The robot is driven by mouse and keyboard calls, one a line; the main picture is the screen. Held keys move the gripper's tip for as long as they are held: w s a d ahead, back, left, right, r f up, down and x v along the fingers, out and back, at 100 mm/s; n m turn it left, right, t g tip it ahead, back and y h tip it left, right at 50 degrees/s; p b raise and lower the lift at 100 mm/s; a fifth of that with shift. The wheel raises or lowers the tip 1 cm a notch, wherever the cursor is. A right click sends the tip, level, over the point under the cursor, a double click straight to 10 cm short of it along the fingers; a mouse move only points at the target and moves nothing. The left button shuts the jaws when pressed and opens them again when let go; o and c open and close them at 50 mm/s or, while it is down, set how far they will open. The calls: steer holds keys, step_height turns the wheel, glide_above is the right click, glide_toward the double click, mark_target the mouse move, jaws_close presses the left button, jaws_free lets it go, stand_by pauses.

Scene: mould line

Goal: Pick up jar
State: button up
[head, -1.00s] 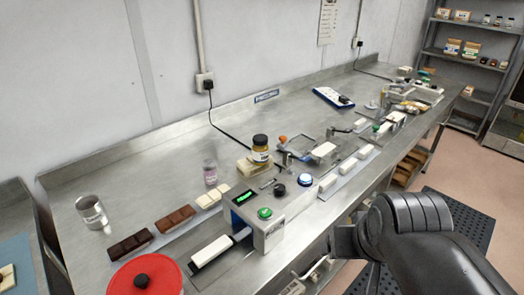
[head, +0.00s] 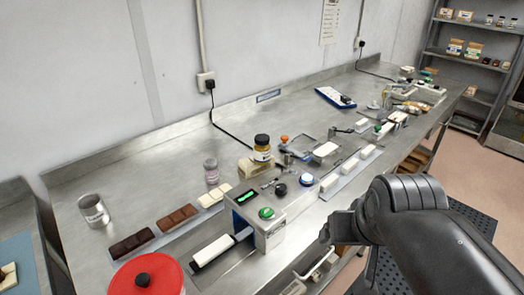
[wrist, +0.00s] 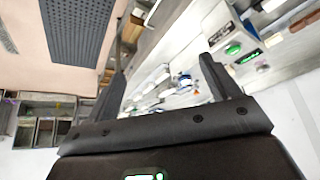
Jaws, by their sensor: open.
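A jar with a black lid, amber contents and a white label (head: 262,150) stands upright on a cream block behind the grey control box. A smaller clear jar with a pale lid (head: 211,172) stands upright on the bench to its left. My gripper (wrist: 162,64) is open, with nothing seen between its fingers. In the head view it is at the bench's front edge, right of the control box and well apart from both jars; its fingers are mostly hidden there. I cannot make out either jar in the tilted, blurred wrist view.
A metal cup (head: 93,211), chocolate bars (head: 132,243) and a red lid (head: 147,275) are on the left. White blocks (head: 348,165) line the right. The back of the bench has clear room.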

steer(key=w+a+r, duration=0.1)
steer(key=w+r, duration=0.1)
steer(key=w, duration=0.4)
steer(key=w+a+r, duration=0.2)
steer(key=w, duration=0.4)
steer(key=t, duration=0.1)
glide_toward(260, 140)
steer(key=x, duration=0.3)
steer(key=shift+w+a+f, duration=0.15)
steer(key=shift+w+f, duration=0.25)
steer(key=shift+f, duration=0.2)
steer(key=x, duration=0.4)
steer(key=shift+w+f, duration=0.15)
steer(key=shift+f, duration=0.15)
steer(key=x, duration=0.3)
steer(key=d+x, duration=0.1)
steer(key=x, duration=0.1)
steer(key=shift+f, duration=0.4)
steer(key=shift+c, duration=0.2)
steer(key=c, duration=1.3)
